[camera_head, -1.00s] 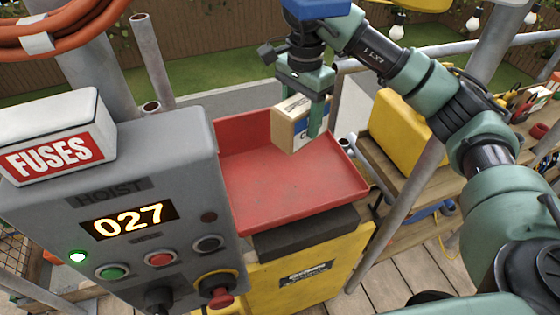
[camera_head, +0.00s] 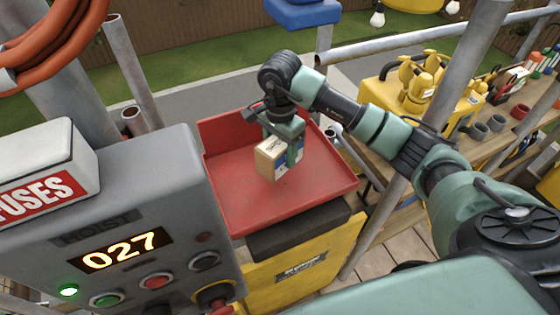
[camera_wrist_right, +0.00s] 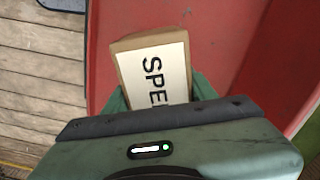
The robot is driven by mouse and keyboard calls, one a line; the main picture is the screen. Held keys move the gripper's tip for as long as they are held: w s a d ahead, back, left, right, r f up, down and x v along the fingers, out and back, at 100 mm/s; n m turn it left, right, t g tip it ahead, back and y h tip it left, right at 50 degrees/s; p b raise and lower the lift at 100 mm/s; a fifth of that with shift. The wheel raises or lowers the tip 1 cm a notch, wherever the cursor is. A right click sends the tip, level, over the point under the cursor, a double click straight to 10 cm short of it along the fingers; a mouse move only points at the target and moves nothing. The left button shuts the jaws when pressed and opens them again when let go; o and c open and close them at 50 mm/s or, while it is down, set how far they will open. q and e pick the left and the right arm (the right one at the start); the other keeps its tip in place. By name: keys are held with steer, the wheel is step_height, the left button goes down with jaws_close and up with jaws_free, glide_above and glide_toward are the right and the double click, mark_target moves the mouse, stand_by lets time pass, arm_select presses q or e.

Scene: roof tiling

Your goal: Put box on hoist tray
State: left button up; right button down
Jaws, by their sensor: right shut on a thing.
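In the right wrist view the box (camera_wrist_right: 150,68) shows a white label with black letters between my fingers, which are partly hidden by the gripper body. The tray's red wall (camera_wrist_right: 225,45) lies around and below it. My left gripper is not in view.
The grey hoist control panel (camera_head: 140,230) with a lit display reading 027 stands left of the tray, a fuses box (camera_head: 40,170) on it. Metal scaffold poles (camera_head: 440,110) rise to the right. A wooden bench with a yellow toolbox (camera_head: 425,95) stands behind them.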

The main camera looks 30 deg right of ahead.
steer(key=shift+w+f, duration=0.1)
steer(key=shift+f, duration=0.35)
step_height(320, 180, down, 4)
steer(key=shift+p, duration=0.55)
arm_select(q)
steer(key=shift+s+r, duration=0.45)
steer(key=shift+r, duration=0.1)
arm_select(e)
steer(key=shift+f, duration=0.1)
steer(key=shift+f, duration=0.1)
steer(key=shift+c, duration=2.4)
jaws_free()
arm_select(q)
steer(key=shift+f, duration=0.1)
